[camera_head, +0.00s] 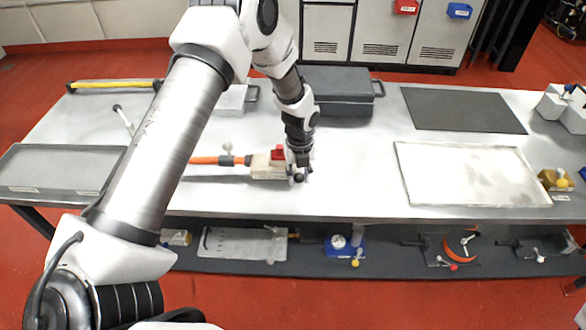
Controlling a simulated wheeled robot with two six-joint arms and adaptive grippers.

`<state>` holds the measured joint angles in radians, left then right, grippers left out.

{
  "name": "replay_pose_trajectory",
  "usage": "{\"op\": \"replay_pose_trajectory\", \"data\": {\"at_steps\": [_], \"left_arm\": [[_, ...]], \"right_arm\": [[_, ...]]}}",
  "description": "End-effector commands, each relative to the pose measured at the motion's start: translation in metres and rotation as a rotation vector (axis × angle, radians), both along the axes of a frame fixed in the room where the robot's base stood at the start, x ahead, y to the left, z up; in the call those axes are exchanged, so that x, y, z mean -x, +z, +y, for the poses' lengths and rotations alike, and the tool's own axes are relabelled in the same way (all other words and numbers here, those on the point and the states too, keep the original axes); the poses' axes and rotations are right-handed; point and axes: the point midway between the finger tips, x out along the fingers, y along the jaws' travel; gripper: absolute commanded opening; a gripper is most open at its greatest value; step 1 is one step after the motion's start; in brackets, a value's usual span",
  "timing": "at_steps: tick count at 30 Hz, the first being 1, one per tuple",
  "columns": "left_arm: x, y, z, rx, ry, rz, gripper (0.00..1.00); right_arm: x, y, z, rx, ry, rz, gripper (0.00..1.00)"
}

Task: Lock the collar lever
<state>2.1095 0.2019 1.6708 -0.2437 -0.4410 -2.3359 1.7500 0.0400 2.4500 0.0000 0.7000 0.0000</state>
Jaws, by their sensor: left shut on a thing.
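A cream connector block (262,168) with a red part (277,153) on top lies on the table, with an orange cable (205,160) running left from it. A dark collar (226,161) sits on the cable, and a pale lever (227,148) with a light knob stands up from it. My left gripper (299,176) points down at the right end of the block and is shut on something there. The gripper and wrist hide what lies between the fingers, so I cannot tell exactly which part it is. My right gripper is not in view.
A dark grey case (340,92) stands behind the gripper. A grey tray (55,168) lies at the left, a black mat (462,110) and a white tray (470,174) at the right. Several tools sit on the lower shelf (390,262).

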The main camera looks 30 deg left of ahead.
Motion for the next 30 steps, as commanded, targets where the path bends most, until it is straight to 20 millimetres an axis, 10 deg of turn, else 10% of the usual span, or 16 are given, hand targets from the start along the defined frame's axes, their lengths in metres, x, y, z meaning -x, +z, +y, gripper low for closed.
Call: {"op": "replay_pose_trajectory", "data": {"at_steps": [30], "left_arm": [[-0.013,-0.001,-0.012,0.001,0.221,0.001,0.0]], "right_arm": [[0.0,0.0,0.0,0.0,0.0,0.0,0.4]]}}
